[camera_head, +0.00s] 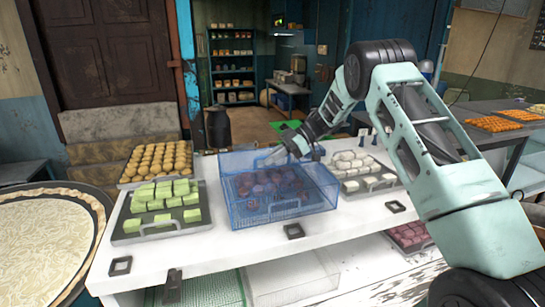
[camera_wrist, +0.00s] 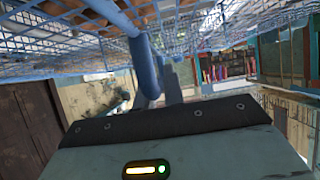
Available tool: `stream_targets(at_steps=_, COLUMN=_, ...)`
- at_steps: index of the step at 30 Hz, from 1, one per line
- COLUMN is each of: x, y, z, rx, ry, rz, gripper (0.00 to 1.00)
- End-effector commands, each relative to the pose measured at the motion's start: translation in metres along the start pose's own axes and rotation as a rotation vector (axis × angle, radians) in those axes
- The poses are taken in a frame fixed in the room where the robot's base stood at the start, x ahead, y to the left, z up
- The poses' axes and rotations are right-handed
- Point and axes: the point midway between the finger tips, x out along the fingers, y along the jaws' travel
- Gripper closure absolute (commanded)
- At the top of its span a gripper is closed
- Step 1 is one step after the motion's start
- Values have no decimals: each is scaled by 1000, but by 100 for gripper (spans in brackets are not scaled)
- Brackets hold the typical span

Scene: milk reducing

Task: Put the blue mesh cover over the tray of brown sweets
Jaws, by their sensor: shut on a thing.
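The blue mesh cover (camera_head: 240,212) is a see-through box on the white table. Dark brown sweets (camera_head: 268,184) on a tray show through its mesh, so the cover surrounds them in the head view. I cannot tell whether its lower edge touches the table.
A tray of green sweets (camera_head: 130,226) and a tray of round tan sweets (camera_head: 124,181) stand to the left. A tray of pale sweets (camera_head: 385,188) stands close on the right. Small black square holders (camera_head: 294,231) lie along the table's front (camera_head: 230,249).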

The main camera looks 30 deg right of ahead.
Motion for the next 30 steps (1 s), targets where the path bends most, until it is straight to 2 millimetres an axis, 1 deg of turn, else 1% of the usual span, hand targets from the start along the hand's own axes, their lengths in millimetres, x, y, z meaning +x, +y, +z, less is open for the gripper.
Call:
stream_targets(at_steps=16, x=2, y=0, z=4, rx=0, ry=1, rz=0, gripper=100)
stream_targets(at_steps=17, x=2, y=0, z=4, rx=0, ry=1, rz=0, gripper=81)
stream_targets(at_steps=18, x=2, y=0, z=4, rx=0, ry=1, rz=0, gripper=70)
stream_targets(at_steps=19, x=2, y=0, z=4, rx=0, ry=1, rz=0, gripper=64)
stream_targets(at_steps=27, x=2, y=0, z=5, rx=1, ry=0, rz=0, gripper=64)
stream_targets(at_steps=30, x=-2, y=0, z=6, rx=0, ry=0, rz=1, gripper=64)
